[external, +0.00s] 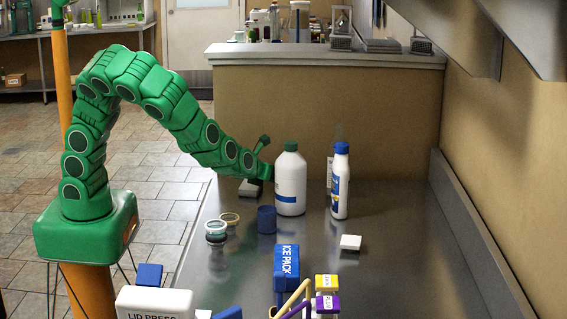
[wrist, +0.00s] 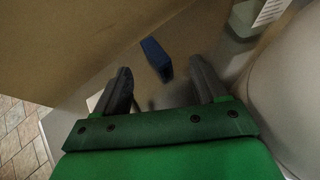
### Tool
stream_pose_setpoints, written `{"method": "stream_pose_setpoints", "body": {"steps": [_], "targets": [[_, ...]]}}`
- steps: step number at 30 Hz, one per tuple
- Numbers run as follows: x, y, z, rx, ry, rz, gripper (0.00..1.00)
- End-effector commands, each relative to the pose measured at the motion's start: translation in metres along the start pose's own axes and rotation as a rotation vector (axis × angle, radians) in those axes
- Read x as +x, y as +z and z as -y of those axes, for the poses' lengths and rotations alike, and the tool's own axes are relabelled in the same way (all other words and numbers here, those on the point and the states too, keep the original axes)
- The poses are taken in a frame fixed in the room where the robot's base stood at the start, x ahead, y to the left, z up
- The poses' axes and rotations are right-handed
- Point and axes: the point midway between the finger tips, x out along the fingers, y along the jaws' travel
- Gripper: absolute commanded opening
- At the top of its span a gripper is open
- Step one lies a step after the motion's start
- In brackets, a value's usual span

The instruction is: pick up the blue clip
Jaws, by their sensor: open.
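A small dark blue block-like piece, which looks like the blue clip (wrist: 156,57), shows in the wrist view on the grey surface. It lies just ahead of my gripper (wrist: 160,78), in line with the gap between the fingers. The fingers are spread with nothing held between them, and no contact with the clip is visible. In the external view my gripper (external: 262,165) is low over the far part of the metal counter, just left of the white bottle with a green cap (external: 291,181). I cannot make out the clip there; the bottle may hide it.
The white bottle's side (wrist: 290,90) fills the wrist view's right edge, close to my right finger. A white bottle with a blue label (external: 340,182) stands further right. The counter's right side is mostly clear.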

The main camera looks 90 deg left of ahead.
Motion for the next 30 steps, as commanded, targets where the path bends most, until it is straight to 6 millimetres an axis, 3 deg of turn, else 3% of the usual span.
{"method": "stream_pose_setpoints", "body": {"steps": [11, 22, 30], "targets": [[0.023, 0.000, -0.002, -0.002, 0.001, 0.001, 0.71], [0.061, -0.001, -0.008, -0.002, 0.003, -0.001, 0.71], [0.071, -0.001, -0.008, -0.002, 0.002, 0.000, 0.71]]}}
